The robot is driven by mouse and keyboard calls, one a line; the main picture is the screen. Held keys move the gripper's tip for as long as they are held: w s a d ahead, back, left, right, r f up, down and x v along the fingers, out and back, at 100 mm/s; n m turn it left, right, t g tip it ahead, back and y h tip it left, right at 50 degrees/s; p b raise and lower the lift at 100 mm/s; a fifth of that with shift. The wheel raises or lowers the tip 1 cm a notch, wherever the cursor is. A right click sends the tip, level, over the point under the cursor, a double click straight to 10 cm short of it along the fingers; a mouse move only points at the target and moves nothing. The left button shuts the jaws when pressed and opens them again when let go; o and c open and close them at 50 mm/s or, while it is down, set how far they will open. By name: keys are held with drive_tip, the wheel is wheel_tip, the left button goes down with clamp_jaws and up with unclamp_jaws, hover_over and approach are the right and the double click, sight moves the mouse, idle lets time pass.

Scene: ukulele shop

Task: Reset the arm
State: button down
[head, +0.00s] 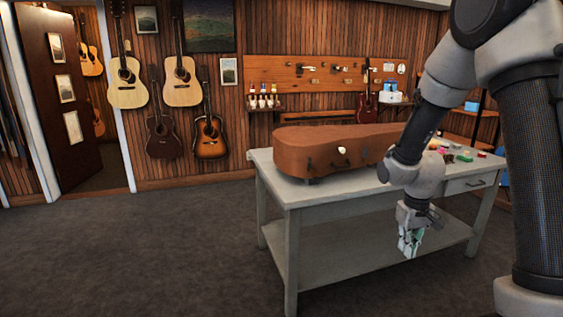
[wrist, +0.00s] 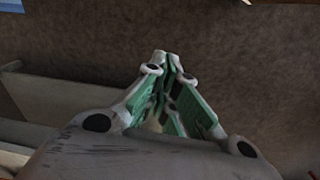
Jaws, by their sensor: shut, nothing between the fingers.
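My gripper (head: 409,245) hangs from my bent arm with its fingers pointing down, in front of the grey worktable (head: 310,193). In the head view it overlaps the table's lower shelf and holds nothing. In the wrist view my gripper (wrist: 166,62) has its green-padded fingers closed together at the tips, with bare dark floor (wrist: 245,70) beyond them.
A brown guitar case (head: 320,146) lies on the worktable, partly behind my arm. Small coloured items (head: 463,157) lie at the table's right end. Guitars (head: 182,78) hang on the wooden wall. A door (head: 62,90) stands at the left. The floor (head: 150,245) at left is clear.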

drive_tip(key=s+d+r+m+t, duration=0.1)
drive_tip(key=s+r+t, duration=0.3)
drive_tip(key=s+r, duration=1.8)
drive_tip(key=shift+d+r+m, duration=0.15)
drive_tip(key=shift+r+m, duration=0.35)
drive_tip(key=shift+r, duration=0.15)
